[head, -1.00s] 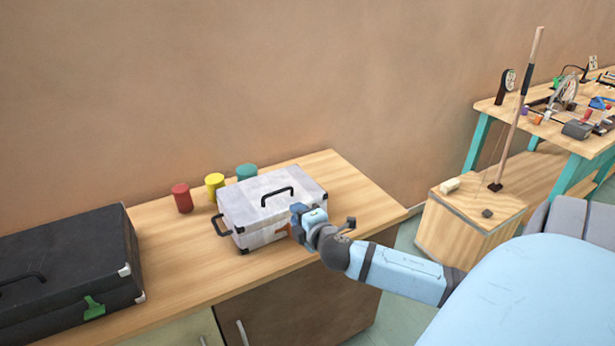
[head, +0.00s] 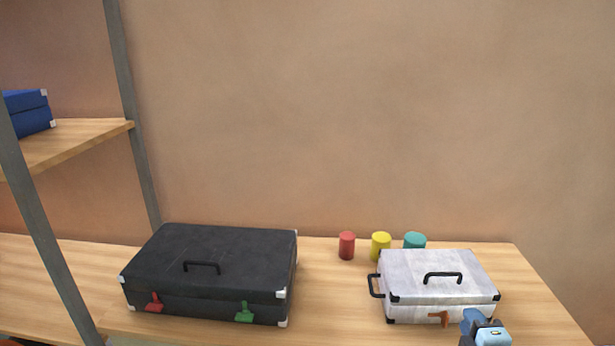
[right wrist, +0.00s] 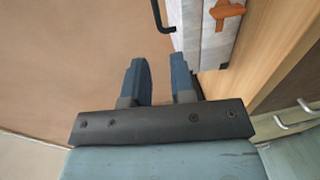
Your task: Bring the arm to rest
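My right gripper (head: 474,320) shows at the bottom right of the head view, by the front right part of a white case (head: 435,262). In the right wrist view its two blue fingers (right wrist: 158,76) stand apart with nothing between them. The case (right wrist: 207,45) and its orange latch (right wrist: 226,12) show just beyond and to the right of the fingers. The case is closed and lies flat on the wooden counter. Most of my right arm is out of the head view. My left gripper is not in view.
A closed black case (head: 215,255) with a red latch (head: 154,302) and a green latch (head: 244,312) lies to the left. Red (head: 347,246), yellow (head: 381,247) and teal (head: 415,240) cylinders stand behind the white case. A blue case (head: 30,112) sits on the shelf (head: 75,143) at left.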

